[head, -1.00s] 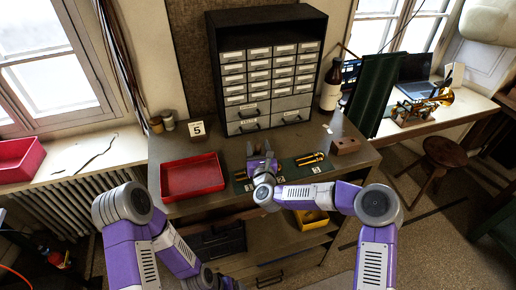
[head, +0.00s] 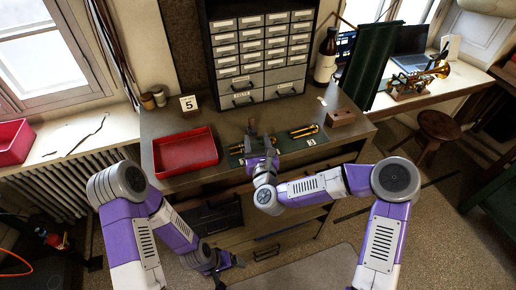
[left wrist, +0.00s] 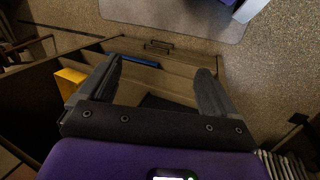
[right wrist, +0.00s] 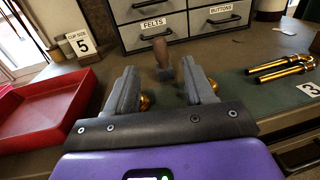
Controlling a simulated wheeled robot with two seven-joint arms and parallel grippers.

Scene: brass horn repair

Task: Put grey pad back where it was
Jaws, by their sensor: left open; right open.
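I cannot pick out a grey pad for certain in any view. My right gripper (head: 262,138) is open over the green mat (head: 283,145) on the workbench; the mat also shows in the right wrist view (right wrist: 275,98). A small upright tool with a brown top and grey lower part (right wrist: 162,55) stands just beyond its fingertips, apart from them. Brass pieces (right wrist: 145,102) show partly behind the fingers. My left gripper (head: 228,266) is open, low in front of the bench; in the left wrist view its fingers (left wrist: 160,85) are apart and empty.
A red tray (head: 186,152) sits left of the mat. Brass tubes (head: 305,131) lie on the mat, with a brown block (head: 341,117) to the right. A drawer cabinet (head: 262,55) with a FELTS drawer (right wrist: 153,30) stands behind. A yellow bin (left wrist: 70,84) is below. A grey floor mat (head: 300,270) lies in front.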

